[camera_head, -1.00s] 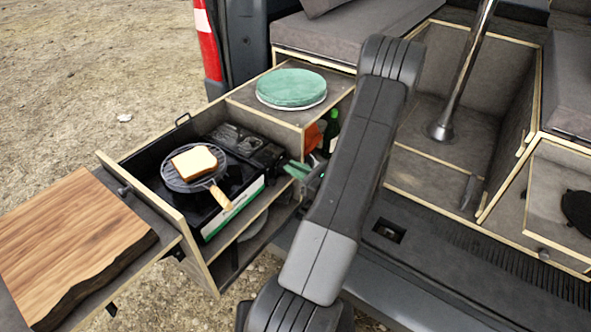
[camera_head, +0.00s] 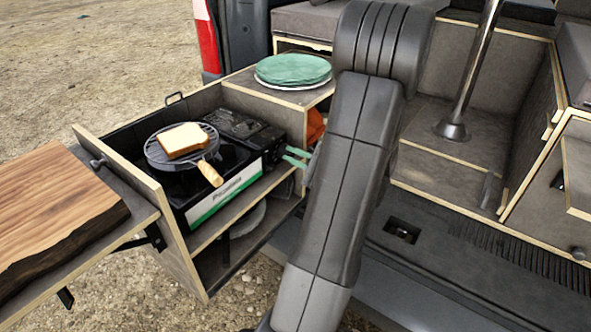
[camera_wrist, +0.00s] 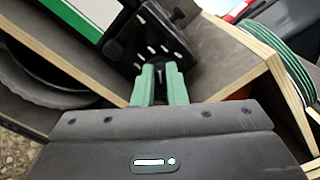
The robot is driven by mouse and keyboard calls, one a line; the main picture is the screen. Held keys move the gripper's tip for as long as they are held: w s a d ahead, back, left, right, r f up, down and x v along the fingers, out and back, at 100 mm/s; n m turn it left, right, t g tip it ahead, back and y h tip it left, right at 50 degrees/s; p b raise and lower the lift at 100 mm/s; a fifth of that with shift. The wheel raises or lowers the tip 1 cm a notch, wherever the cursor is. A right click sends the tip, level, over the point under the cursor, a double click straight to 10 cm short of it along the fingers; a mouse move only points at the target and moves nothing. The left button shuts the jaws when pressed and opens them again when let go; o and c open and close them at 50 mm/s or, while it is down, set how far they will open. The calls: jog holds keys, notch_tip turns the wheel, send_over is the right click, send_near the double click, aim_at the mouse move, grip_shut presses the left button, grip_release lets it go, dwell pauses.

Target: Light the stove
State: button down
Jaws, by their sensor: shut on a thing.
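The black portable stove (camera_head: 228,189) with a white and green front sits in the pulled-out drawer, left of centre. A round grill (camera_head: 156,153) with a wooden handle lies on it, with a slice of bread (camera_head: 182,139) on top. My gripper (camera_head: 293,157) reaches the stove's right end from the right, its green fingers partly hidden by my arm. In the wrist view my gripper (camera_wrist: 159,82) is shut at the stove's black control end (camera_wrist: 150,45), on what appears to be the stove knob, which the fingers mostly hide. I see no flame.
Green plates (camera_head: 293,69) are stacked on the cabinet top behind the gripper. The drawer's wooden front panel (camera_head: 128,195) and a wooden board (camera_head: 55,215) lie to the left. A dark pan (camera_wrist: 35,80) sits on the shelf below the stove.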

notch_tip(320, 180, down, 2)
jog(key=n+b, duration=1.4)
jog(key=b, duration=0.8)
jog(key=shift+s+b, duration=0.1)
jog(key=shift+b, duration=0.2)
jog(key=shift+n, duration=0.3)
jog(key=shift+r, duration=0.1)
jog(key=c, duration=1.5)
grip_release()
jog(key=shift+o, duration=0.2)
jog(key=p+v, duration=0.3)
jog(key=v, duration=1)
jog(key=shift+s+d, duration=0.25)
jog(key=shift+d, duration=0.05)
